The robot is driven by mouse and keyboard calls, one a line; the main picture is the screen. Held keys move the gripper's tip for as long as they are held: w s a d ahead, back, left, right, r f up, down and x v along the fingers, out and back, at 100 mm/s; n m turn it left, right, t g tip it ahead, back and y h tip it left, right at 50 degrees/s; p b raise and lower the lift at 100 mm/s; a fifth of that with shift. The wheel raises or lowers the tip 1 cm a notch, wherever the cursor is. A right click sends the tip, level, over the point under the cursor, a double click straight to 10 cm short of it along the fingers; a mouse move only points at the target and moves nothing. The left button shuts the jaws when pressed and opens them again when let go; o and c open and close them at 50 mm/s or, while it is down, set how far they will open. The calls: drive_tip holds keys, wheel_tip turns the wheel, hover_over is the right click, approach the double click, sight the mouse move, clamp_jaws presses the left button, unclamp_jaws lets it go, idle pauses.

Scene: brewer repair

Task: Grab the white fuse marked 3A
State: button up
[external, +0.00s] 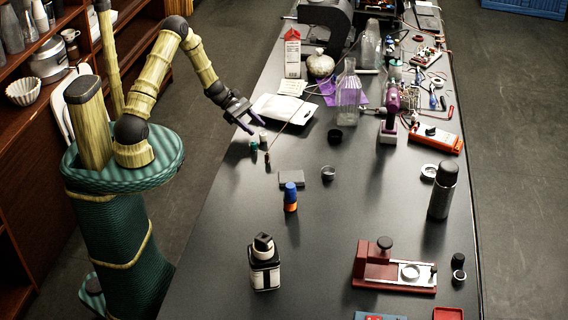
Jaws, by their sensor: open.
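My gripper (252,126) is open and empty, pointing down and to the right over the left edge of the dark table. Just below its fingers in the picture stands a small group of upright cylinders. One is whitish (263,136), one is green (253,147), and one is dark with a reddish part (267,158). The whitish one is closest to the fingertips and looks apart from them. The pieces are too small to read any marking, so I cannot tell which is the 3A fuse.
A white tray (283,109) lies just behind the cylinders. The table (215,235) is clear at front left.

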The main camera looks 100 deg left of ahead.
sight(263, 137)
drive_tip(key=x, duration=0.2)
drive_tip(key=shift+w+d+f, duration=0.1)
drive_tip(key=shift+w+f, duration=0.05)
drive_tip(key=shift+w, duration=0.2)
drive_tip(key=c, duration=1.1)
